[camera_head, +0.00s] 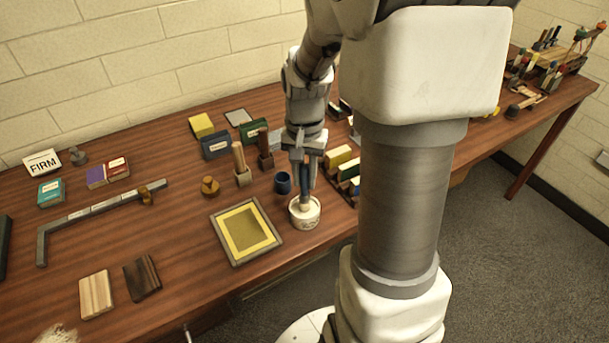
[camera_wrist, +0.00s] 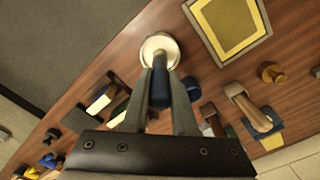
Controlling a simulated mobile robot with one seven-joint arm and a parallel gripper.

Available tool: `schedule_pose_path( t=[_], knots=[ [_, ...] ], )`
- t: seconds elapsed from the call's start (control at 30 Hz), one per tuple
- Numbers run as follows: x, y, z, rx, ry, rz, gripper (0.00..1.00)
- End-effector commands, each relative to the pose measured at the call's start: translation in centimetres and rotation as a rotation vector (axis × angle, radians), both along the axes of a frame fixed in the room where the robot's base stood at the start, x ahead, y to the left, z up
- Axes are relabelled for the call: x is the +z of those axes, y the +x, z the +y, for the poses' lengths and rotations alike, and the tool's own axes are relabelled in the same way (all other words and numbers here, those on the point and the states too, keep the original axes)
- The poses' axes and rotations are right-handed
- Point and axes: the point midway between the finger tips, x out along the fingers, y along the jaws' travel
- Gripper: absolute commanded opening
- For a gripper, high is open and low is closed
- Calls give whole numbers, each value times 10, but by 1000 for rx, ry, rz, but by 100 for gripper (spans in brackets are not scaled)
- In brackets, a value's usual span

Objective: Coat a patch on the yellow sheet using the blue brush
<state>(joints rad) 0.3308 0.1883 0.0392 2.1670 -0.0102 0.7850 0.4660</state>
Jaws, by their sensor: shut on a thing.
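The yellow sheet (camera_head: 229,225) lies in a grey-framed tray (camera_head: 218,240) on the table, with a darker olive rectangle in its middle; the yellow sheet also shows at the top of the wrist view (camera_wrist: 207,22). My gripper (camera_head: 307,180) is shut on the blue brush (camera_wrist: 160,94), which it holds upright. The brush stands over a round white pot (camera_head: 304,216), right of the tray. Its lower end meets the pot, seen in the wrist view too (camera_wrist: 172,46); its bristles are hidden, so I cannot tell how deep they reach.
A dark blue cup (camera_head: 283,183) stands close behind the white pot. A brass knob (camera_head: 210,186) and a wooden-handled tool (camera_head: 241,172) stand behind the tray.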

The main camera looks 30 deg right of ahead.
Motion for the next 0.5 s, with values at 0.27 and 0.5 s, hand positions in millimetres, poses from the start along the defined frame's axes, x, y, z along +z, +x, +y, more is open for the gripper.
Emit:
schedule_pose_path(
  t=[0.27,0.5],
  knots=[
    [7,-1,0,0,1,4,0],
    [28,-1,0,0,1,2,0]
  ],
)
